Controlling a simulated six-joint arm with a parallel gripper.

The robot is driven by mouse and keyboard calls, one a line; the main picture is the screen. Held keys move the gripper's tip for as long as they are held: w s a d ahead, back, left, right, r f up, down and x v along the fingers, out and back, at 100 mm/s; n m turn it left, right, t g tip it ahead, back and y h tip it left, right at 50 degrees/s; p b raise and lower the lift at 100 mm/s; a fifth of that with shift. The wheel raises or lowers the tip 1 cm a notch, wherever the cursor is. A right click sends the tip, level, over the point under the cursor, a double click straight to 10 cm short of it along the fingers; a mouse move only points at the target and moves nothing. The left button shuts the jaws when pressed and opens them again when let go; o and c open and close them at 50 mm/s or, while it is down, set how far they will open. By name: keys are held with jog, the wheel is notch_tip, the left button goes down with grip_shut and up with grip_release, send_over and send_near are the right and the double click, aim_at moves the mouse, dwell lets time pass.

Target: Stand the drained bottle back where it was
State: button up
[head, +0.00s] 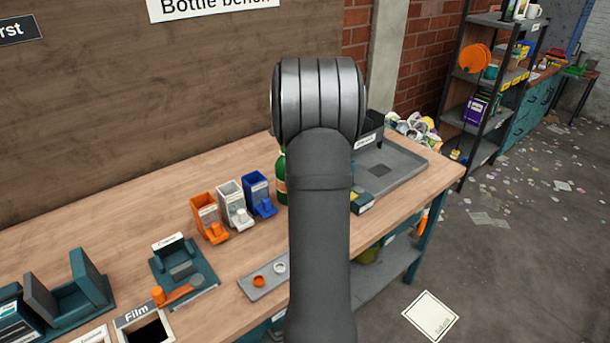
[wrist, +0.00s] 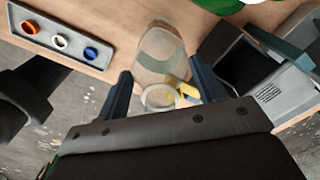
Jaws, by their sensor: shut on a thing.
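A clear bottle (wrist: 160,55) is between the fingers of my gripper (wrist: 161,78) in the wrist view, with its round end towards the camera. My gripper is shut on it. No liquid can be made out in it. My arm hides the gripper and this bottle in the head view. A green bottle (head: 281,178) stands on the bench, partly hidden behind my arm. The spot the clear bottle came from cannot be told from these frames.
Orange (head: 207,218), white (head: 234,206) and blue (head: 258,193) dispensers stand in a row on the bench. A small cap tray (wrist: 50,30) lies near the bench's front edge. A grey tray (head: 405,163) is at the right end. A dark-mouthed box (wrist: 285,95) is close to the right finger.

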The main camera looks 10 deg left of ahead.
jog(key=shift+f, duration=0.65)
jog(key=o, duration=1)
jog(key=shift+o, duration=0.2)
notch_tip(320, 180, up, 12)
jog(key=shift+r, duration=0.2)
jog(key=shift+f, duration=0.1)
